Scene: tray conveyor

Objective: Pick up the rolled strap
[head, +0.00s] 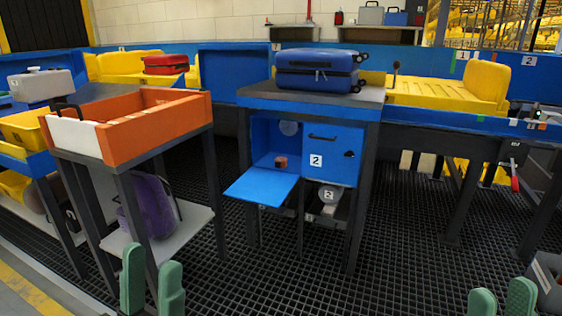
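A small reddish-brown roll, which looks like the rolled strap (281,162), sits inside the open left compartment of the blue cabinet (333,154). The compartment's blue door (262,187) is folded down flat toward me. My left gripper (152,284) is at the lower left, in front of the orange tray's stand, with its green fingers apart and nothing between them. My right gripper (502,302) is at the bottom right, also with fingers apart and empty. Both are well short of the cabinet, and the right one is partly cut off by the picture's edge.
A blue suitcase (318,70) lies on the cabinet top. The closed door marked 2 (317,160) is beside the open compartment. An orange tray (160,131) tops a stand at left, with a purple bag (150,206) on its lower shelf. The dark grid floor between is clear.

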